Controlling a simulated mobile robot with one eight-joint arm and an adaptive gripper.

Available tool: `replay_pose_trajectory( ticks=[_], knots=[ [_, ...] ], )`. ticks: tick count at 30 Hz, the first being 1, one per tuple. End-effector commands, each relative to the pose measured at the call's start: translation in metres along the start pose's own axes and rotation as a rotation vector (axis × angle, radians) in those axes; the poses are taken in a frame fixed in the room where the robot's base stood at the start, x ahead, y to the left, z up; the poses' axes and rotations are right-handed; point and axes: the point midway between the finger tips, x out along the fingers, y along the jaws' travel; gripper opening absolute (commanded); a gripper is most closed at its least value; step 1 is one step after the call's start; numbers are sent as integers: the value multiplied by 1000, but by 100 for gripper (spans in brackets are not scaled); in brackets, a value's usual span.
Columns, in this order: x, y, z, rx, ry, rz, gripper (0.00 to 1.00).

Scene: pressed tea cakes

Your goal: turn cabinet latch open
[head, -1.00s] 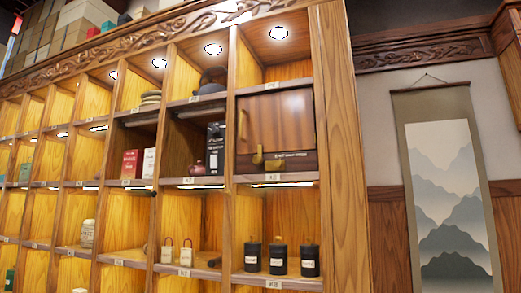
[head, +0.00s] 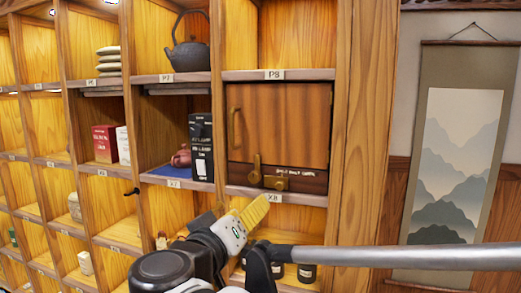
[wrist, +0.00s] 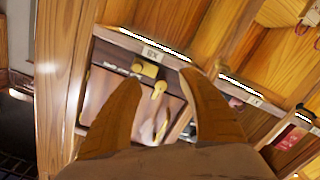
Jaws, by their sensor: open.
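The wooden cabinet door (head: 285,120) is closed in its shelf cell, with a brass pull handle (head: 236,128) on its left. The brass latch (head: 256,166) sits at the door's lower edge, its lever pointing up, beside a brass block (head: 276,183) on the dark lower rail. My gripper (head: 252,210) is just below the latch in the head view, its yellow finger pointing up toward it. In the wrist view my gripper (wrist: 160,76) is open and empty; the latch (wrist: 159,90) shows between the two fingers, upside down. I cannot see any contact.
The shelf edge with label X8 (head: 273,197) runs just under the door. A black tea box (head: 201,147) and a reddish teapot (head: 181,156) stand in the cell to the left. Dark canisters (head: 307,272) stand below, partly behind my arm. A hanging scroll (head: 455,150) is at right.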

Motion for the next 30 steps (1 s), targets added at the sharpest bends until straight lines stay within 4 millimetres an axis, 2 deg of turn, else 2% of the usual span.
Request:
replay_pose_trajectory(
  ticks=[1, 5, 8, 21, 25, 30],
  knots=[
    [-6, 3, -22, 6, 29, 4, 48],
    [-10, 2, -40, 17, 68, 17, 48],
    [-2, 1, -42, 18, 72, 20, 48],
    [78, 4, -46, 17, 69, 20, 48],
    [91, 3, -47, 17, 70, 18, 48],
    [96, 3, -46, 17, 70, 17, 48]
  ],
)
